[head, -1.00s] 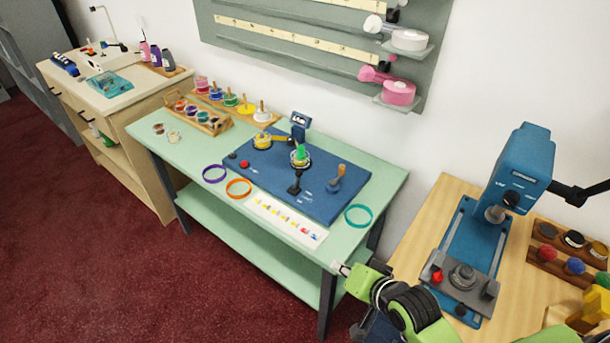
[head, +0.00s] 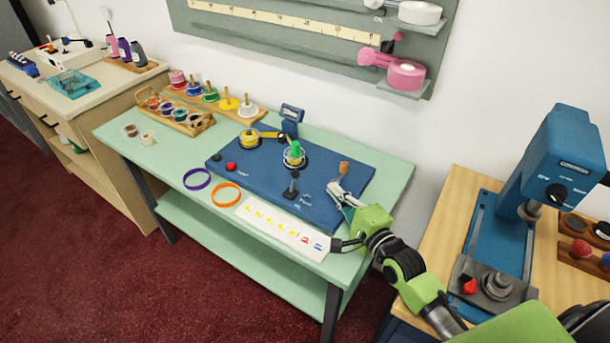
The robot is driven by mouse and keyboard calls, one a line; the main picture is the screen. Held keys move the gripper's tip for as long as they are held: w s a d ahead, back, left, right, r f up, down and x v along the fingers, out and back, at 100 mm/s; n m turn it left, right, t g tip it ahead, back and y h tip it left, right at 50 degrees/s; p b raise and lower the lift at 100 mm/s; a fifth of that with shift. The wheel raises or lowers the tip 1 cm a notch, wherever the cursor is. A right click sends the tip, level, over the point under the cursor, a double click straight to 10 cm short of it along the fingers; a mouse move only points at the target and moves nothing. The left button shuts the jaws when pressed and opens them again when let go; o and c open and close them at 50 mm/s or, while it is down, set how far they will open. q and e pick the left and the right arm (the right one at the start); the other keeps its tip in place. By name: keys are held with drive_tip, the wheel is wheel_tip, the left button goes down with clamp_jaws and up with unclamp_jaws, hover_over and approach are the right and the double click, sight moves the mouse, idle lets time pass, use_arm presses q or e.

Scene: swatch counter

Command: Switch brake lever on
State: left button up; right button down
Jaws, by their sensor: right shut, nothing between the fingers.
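A blue control board (head: 230,158) lies on the green table. A wooden-tipped lever (head: 343,168) stands at its right end, and a black-knobbed lever (head: 291,186) stands near its front middle. I cannot read which label names the brake. My right gripper (head: 336,190) is shut and empty over the right part of the board, just in front of the wooden-tipped lever. It hides that lever's base, and I cannot tell whether they touch. My left gripper is not in view.
A red button (head: 231,167), a yellow spool (head: 250,138) and a green-topped spindle (head: 294,155) are on the board. Purple (head: 197,179) and orange (head: 226,194) rings and a swatch strip (head: 283,229) lie in front. A blue press (head: 560,160) stands on the right table.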

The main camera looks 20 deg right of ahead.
sight(294, 182)
drive_tip(key=shift+r, duration=0.1)
drive_tip(key=w, duration=0.3)
drive_tip(key=w+a, duration=0.1)
drive_tip(key=w, duration=0.2)
drive_tip(key=w+f, duration=0.1)
drive_tip(key=w, duration=0.2)
drive_tip(key=shift+w+a+p, duration=0.15)
drive_tip(key=shift+w+p, duration=0.1)
drive_tip(key=shift+p, duration=0.15)
drive_tip(key=a, duration=0.1)
drive_tip(key=a+p, duration=0.1)
drive_tip(key=s+a, duration=0.1)
drive_tip(key=shift+r+p, duration=0.3)
drive_tip(key=shift+p, duration=0.05)
drive_tip(key=shift+s+a, duration=0.3)
drive_tip(key=shift+a, duration=0.05)
drive_tip(key=shift+w, duration=0.1)
